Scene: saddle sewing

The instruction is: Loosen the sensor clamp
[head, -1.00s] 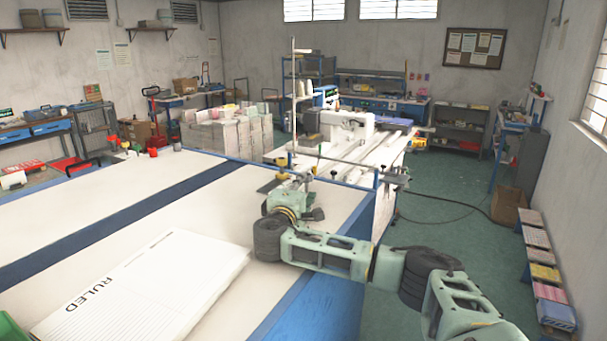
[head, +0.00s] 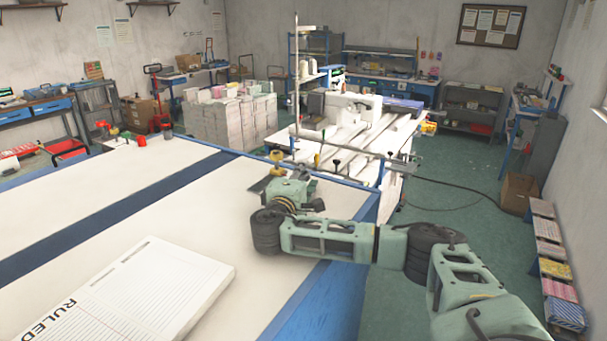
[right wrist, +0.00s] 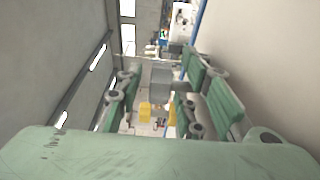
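A thin rod crosses the near end of the white sewing machine (head: 350,112) in the head view. Small dark fittings sit on it, one with a hanging lever (head: 335,166) and a grey block (head: 404,162) at its right end. I cannot tell which of them is the sensor clamp. My right gripper (right wrist: 160,78) shows its two green fingers spread apart in the right wrist view, with nothing held between them. In the head view, my right wrist is over the table's far right part, short of the rod; its fingers are hard to make out. My left gripper is out of view.
A long white table (head: 190,210) with blue edges fills the foreground, with a ruled pad (head: 165,285) on it. A yellow knob (head: 276,156) stands by my right wrist. Paper stacks (head: 232,120) stand beyond the table.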

